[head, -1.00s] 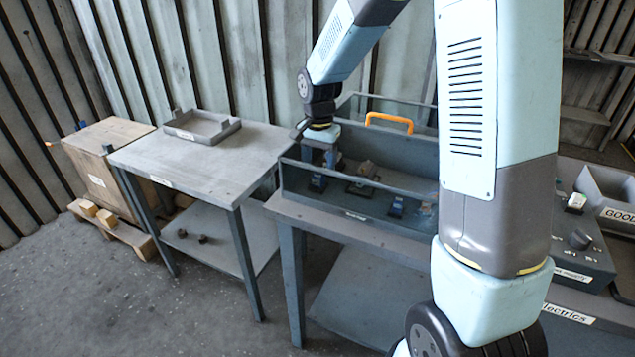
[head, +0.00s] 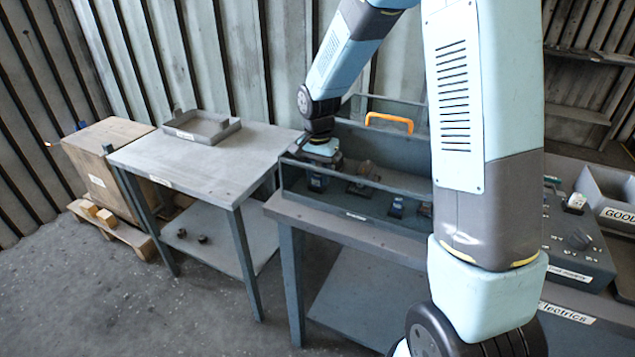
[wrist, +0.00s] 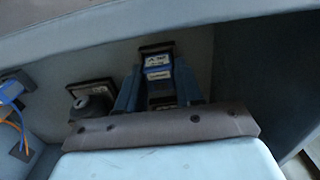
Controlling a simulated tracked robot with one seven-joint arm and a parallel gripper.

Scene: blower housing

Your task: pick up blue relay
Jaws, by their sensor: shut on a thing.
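My gripper (head: 319,178) reaches down into the left end of the grey open toolbox (head: 350,197) in the head view. It is shut on the blue relay, which is mostly hidden there by the box wall and the fingers. In the wrist view the blue relay (wrist: 158,68), with a white label and dark top, sits between the two blue fingers of my gripper (wrist: 157,88). Whether the relay touches the box floor cannot be told.
Beside the relay stands a dark part with a round knob (wrist: 92,98). A table with a shallow grey tray (head: 203,131) stands to the left.

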